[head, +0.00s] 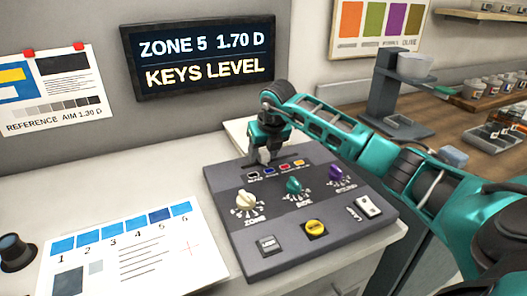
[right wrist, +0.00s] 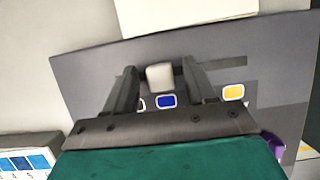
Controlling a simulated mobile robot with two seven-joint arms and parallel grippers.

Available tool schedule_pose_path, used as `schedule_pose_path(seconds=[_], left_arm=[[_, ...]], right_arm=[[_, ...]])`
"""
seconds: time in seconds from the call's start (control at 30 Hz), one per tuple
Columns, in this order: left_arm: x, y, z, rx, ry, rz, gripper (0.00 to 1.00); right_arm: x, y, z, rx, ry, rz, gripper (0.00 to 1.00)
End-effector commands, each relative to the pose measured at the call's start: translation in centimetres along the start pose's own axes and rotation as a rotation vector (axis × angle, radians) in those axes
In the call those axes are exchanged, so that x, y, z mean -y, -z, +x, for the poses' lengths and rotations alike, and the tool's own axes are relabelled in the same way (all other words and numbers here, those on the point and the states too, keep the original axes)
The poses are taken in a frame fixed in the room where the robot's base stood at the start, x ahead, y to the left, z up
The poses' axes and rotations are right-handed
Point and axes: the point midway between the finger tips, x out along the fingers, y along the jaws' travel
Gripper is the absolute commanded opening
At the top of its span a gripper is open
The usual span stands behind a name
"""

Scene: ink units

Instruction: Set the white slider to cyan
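The white slider (right wrist: 160,77) is a small pale knob on the grey control panel (head: 225,205), near the panel's far edge. In the right wrist view it stands just above the blue mark (right wrist: 165,101). My right gripper (head: 264,157) is over it, pointing down. Its fingers stand on either side of the slider with gaps visible, so it is open. A row of black, blue, red and orange-yellow marks lies below the slider in the head view; their lettering is too small to read. My left gripper is not in view.
White (head: 246,201), green (head: 293,185) and purple (head: 336,173) knobs are on the panel, with a yellow button (head: 315,228), a grey button (head: 268,244) and a white switch (head: 369,206). A sign (head: 200,55) reads "ZONE 5 1.70 D, KEYS LEVEL". A printed card (head: 130,250) lies left.

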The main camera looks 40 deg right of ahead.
Motion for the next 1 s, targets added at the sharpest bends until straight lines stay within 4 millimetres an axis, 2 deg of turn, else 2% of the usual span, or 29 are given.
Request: schedule_pose_path(seconds=[0.17,0.27,0.37,0.7,0.83,1.0], left_arm=[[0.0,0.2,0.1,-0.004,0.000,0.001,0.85],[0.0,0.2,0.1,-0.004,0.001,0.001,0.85],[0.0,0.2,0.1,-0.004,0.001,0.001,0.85],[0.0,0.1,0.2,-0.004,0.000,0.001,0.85],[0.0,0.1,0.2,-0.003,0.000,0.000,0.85],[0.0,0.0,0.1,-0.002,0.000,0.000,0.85]], right_arm=[[0.0,0.0,-0.1,0.000,0.000,0.000,0.55],[0.0,-0.1,-0.8,0.002,0.000,0.000,0.55],[0.0,-0.1,-2.3,0.005,0.001,-0.001,0.55],[0.0,-0.1,-9.7,0.004,0.000,-0.001,0.55],[0.0,-0.1,-11.6,0.003,-0.001,0.000,0.55],[0.0,0.0,-12.8,0.001,0.000,0.000,0.55]])
